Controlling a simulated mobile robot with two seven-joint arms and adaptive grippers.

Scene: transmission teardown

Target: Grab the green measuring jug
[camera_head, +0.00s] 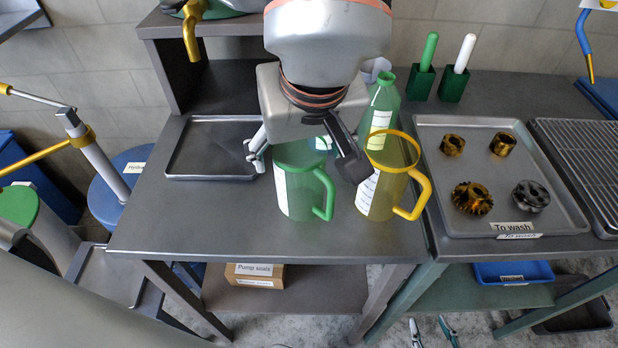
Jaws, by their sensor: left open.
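The green measuring jug (296,193) stands upright near the front of the grey workbench, with its handle to the right. My left gripper (303,160) is open and points down over the jug. One finger shows left of the jug's rim and the darker one right of it, near the top of the handle. The gripper body hides the back of the rim. I cannot tell whether either finger touches the jug.
A yellow jug (382,188) stands close on the right, with a green bottle (385,97) behind it. An empty dark tray (190,174) lies on the left. A tray (560,205) with metal gears is on the right bench. The bench front left is clear.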

